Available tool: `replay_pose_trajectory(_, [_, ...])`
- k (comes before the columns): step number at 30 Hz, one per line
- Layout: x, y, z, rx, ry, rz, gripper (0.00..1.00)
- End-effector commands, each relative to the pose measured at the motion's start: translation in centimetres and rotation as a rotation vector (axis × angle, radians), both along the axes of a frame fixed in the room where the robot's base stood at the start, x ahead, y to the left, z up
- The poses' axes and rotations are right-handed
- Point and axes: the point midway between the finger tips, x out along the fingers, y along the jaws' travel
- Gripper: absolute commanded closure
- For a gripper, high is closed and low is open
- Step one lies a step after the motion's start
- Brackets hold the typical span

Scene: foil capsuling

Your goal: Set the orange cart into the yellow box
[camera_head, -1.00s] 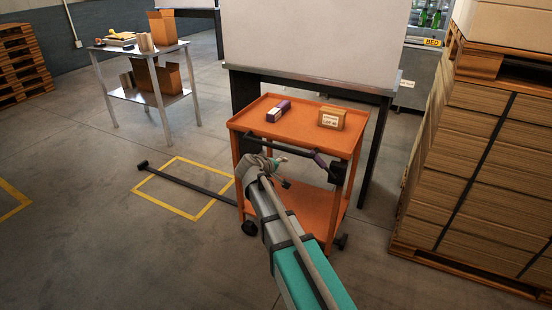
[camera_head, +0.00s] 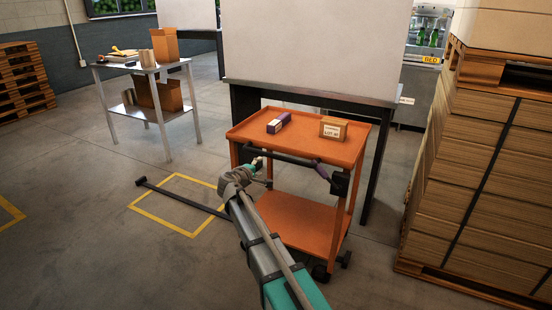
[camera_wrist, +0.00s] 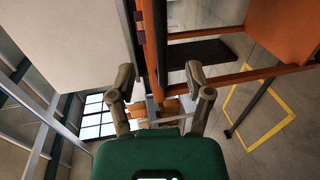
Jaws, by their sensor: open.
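The orange cart (camera_head: 295,215) stands upright in the middle of the head view, with a dark handle bar (camera_head: 290,158) along its near side. The yellow box (camera_head: 160,217) is an outline on the floor to the left of the cart, and the cart stands outside it. My gripper (camera_head: 258,163) is at the left end of the handle. In the wrist view my gripper (camera_wrist: 160,78) is open, with the dark bar (camera_wrist: 158,35) showing between its fingers. I cannot tell whether they touch it. The yellow box (camera_wrist: 283,128) shows at the right there.
A purple-and-white box (camera_head: 278,123) and a brown labelled box (camera_head: 333,129) lie on the cart. A dark bar (camera_head: 180,197) crosses the yellow box. A table with a white panel (camera_head: 315,45) stands behind, stacked cardboard (camera_head: 460,180) at right.

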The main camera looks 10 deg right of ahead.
Motion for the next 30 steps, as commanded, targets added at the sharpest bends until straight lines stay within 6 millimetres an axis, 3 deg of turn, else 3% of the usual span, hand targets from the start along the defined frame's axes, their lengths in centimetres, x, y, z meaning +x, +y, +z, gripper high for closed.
replay_pose_trajectory(11, [2.4,-1.7,-0.7,0.0,0.001,-0.003,0.35])
replay_pose_trajectory(30, [9.7,-7.1,-2.5,0.001,0.0,-0.002,0.35])
